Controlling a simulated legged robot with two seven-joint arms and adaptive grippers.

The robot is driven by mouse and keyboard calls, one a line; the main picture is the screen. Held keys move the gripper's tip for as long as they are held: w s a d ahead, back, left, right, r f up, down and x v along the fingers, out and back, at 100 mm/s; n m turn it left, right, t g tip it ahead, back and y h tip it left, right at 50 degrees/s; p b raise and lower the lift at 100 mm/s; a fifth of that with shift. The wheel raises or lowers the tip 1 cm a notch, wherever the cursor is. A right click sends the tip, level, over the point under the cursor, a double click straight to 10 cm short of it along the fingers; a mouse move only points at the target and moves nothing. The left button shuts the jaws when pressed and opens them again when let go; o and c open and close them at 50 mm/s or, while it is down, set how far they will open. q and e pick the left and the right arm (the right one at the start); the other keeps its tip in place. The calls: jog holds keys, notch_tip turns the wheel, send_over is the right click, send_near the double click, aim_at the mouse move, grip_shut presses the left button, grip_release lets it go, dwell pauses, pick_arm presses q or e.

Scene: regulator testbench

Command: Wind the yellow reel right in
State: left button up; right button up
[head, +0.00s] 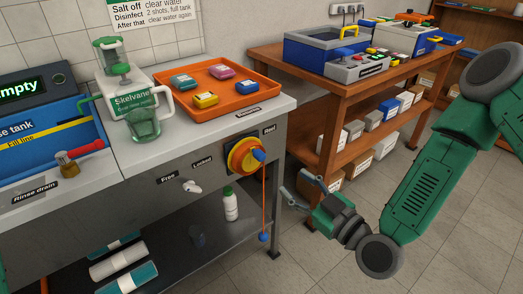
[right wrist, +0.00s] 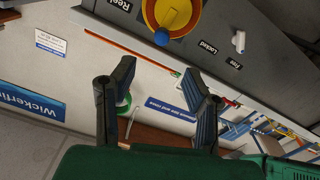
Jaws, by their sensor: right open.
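The yellow reel (head: 240,165) is on the front panel of the grey bench, under the label "Reel", with a blue knob (head: 259,155) on its face. An orange cord (head: 264,195) hangs from it to a blue end piece (head: 263,237) near the lower shelf. A white lever (head: 192,187) sits near the labels "Free" and "Locked"; I cannot tell its setting. My right gripper (head: 295,187) is open and empty, to the right of the reel and cord and apart from them. In the right wrist view, the reel (right wrist: 178,14) is beyond the open fingers (right wrist: 160,70). My left gripper is out of view.
A white bottle (head: 230,205) stands on the shelf below the reel. A wooden table (head: 330,85) with boxes stands behind my right arm. Floor in front is clear.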

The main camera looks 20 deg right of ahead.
aim_at(263, 158)
jog(key=b+x, duration=0.2)
jog(key=x, duration=1.1)
jog(key=shift+w+a, duration=0.15)
grip_shut()
